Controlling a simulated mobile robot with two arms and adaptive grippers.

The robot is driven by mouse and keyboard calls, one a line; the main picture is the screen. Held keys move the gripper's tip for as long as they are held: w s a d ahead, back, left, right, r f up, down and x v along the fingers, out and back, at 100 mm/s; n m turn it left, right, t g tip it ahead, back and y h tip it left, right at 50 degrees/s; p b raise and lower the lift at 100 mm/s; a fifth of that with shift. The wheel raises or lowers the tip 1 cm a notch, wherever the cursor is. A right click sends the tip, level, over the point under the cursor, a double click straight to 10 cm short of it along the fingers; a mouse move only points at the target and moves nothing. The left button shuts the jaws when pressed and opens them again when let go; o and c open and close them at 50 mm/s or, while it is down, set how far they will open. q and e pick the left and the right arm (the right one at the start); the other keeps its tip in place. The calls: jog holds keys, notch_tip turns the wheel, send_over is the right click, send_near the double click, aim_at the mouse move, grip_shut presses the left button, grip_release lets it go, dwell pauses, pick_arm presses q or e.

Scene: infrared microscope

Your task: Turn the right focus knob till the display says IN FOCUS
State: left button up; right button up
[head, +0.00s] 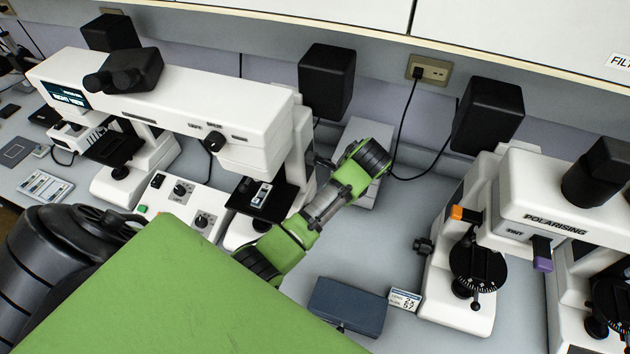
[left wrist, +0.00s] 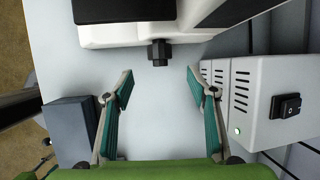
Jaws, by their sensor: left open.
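My right gripper is not in view.
A vented box with a switch (left wrist: 258,100) stands close to the gripper's right finger. A polarising microscope (head: 545,210) stands at right.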

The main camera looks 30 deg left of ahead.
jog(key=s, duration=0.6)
pick_arm(q)
jog(key=p+x, duration=0.1)
jog(key=x, duration=1)
jog(key=shift+d, duration=0.1)
jog(key=shift+s+f, duration=0.1)
jog(key=shift+f, duration=0.15)
jog(key=shift+a+f, duration=0.15)
jog(key=shift+a, duration=0.05)
jog(key=shift+f, duration=0.15)
jog(key=c, duration=1.1)
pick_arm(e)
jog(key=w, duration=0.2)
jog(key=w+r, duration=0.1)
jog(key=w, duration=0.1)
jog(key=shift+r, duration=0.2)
